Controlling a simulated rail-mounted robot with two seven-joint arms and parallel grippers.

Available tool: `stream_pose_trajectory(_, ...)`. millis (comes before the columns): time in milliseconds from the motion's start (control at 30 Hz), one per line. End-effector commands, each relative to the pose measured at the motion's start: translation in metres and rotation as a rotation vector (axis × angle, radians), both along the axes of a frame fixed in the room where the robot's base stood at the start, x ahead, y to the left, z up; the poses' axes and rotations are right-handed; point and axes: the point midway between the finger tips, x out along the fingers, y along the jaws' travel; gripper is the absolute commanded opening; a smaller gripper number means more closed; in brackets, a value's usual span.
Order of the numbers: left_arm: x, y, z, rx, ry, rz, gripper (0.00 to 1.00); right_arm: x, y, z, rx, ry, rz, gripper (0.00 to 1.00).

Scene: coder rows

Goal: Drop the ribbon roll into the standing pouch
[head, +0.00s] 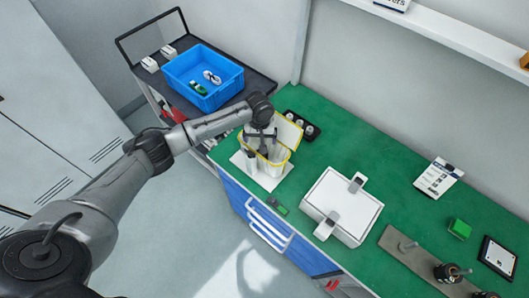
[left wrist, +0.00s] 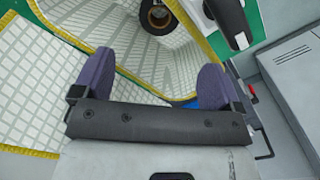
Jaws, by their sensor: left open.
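The standing pouch (head: 272,168) is pale with a yellow rim and stands open on a white mat at the left end of the green bench. Its pale, grid-patterned inside fills much of the left wrist view (left wrist: 55,75). My left gripper (head: 262,145) is over the pouch mouth, its fingers (left wrist: 155,65) spread apart with nothing between them. A black ribbon roll with a brown core (left wrist: 158,17) shows beyond the fingertips and appears to lie within the pouch opening; I cannot tell what it rests on. My right gripper is out of view.
A black holder with several round items (head: 303,124) stands close behind the pouch. A white box-like device (head: 340,205) is to the right. A blue crate (head: 205,78) sits on a dark cart at the back left. Bare green bench lies behind the white device.

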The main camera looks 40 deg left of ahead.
Motion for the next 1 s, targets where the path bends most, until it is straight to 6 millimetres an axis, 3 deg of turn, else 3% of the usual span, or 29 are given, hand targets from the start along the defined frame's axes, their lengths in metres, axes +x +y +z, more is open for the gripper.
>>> stream_pose_trajectory(600, 0.0, 0.0, 0.109, 0.0, -0.004, 0.0, 0.91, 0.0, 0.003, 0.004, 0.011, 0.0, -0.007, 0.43)
stream_pose_trajectory(800, 0.0, 0.0, 0.127, 0.0, -0.002, 0.0, 0.91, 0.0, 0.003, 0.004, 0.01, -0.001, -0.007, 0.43)
stream_pose_trajectory(1000, 0.0, 0.0, 0.134, 0.001, -0.001, 0.0, 0.91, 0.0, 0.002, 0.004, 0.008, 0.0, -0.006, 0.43)
